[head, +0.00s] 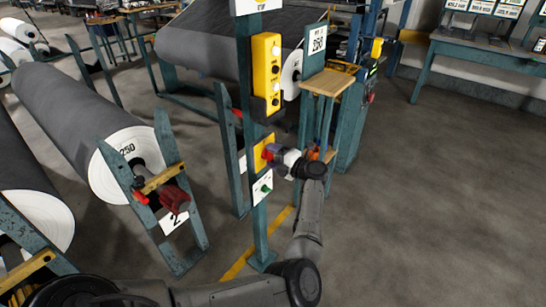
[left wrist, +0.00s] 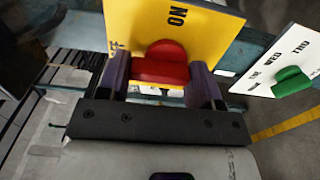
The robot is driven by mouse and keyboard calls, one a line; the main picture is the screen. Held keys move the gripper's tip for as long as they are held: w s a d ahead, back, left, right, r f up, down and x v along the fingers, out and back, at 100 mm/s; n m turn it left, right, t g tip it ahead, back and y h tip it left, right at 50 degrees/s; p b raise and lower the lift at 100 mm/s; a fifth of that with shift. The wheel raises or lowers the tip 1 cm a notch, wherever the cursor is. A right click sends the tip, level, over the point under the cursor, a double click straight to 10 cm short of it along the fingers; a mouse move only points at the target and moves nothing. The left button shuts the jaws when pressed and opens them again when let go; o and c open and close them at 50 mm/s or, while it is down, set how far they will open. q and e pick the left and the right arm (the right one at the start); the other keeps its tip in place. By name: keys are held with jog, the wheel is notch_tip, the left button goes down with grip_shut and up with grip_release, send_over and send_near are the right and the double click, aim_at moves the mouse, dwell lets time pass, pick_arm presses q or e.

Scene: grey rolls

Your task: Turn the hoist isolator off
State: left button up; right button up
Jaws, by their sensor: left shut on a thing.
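The hoist isolator is a yellow plate (head: 258,160) with a red rotary knob (left wrist: 162,64), on a teal post. In the left wrist view the plate (left wrist: 215,35) carries an upside-down "ON" beside the knob. My left gripper (head: 272,154) reaches the plate from the right in the head view. In the left wrist view its two purple fingers (left wrist: 162,80) stand on either side of the red knob, shut on it. In the head view the gripper hides most of the knob. My right gripper is in neither view.
Below the isolator is a white plate with a green knob (head: 265,188); above it is a yellow push-button box (head: 267,65). A wooden-topped stand (head: 327,83) is close on the right. Grey rolls (head: 85,105) lie on the left. Floor at right (head: 430,200) is clear.

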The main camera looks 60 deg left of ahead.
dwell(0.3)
pick_arm(q)
jog(key=o, duration=0.9)
jog(key=p+v, duration=0.3)
jog(key=v, duration=1.1)
jog(key=shift+a, duration=0.1)
